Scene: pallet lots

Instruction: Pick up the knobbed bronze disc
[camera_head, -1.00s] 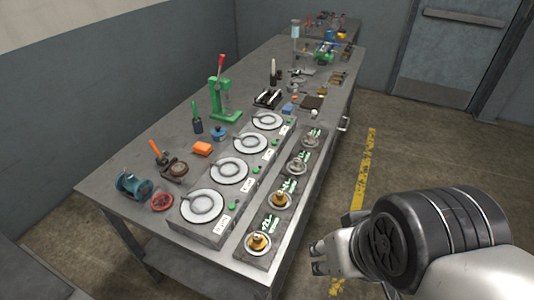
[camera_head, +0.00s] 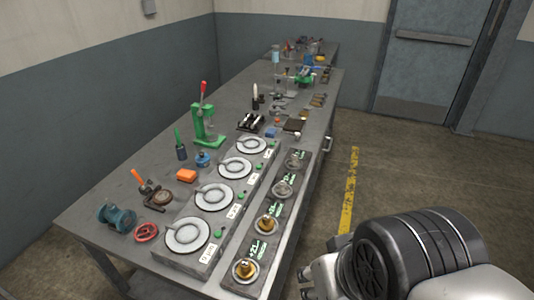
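Two knobbed bronze-gold discs sit on the dark strip along the right edge of the bench: a front one (camera_head: 245,269) and one behind it (camera_head: 266,224). Two greyer knobbed discs (camera_head: 283,188) and (camera_head: 296,159) sit farther back on the same strip. Each has a small display with green figures beside it. I cannot tell which is meant. My gripper (camera_head: 306,284) shows only in part at the lower edge, right of the bench and apart from the discs. Its fingers are too small and cut off to read.
A row of round white plates (camera_head: 187,236) lies left of the discs. A green press (camera_head: 207,125), an orange block (camera_head: 186,175), a red handwheel (camera_head: 146,233) and a teal motor-like part (camera_head: 117,217) stand on the bench (camera_head: 95,190). Floor (camera_head: 420,180) to the right is clear.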

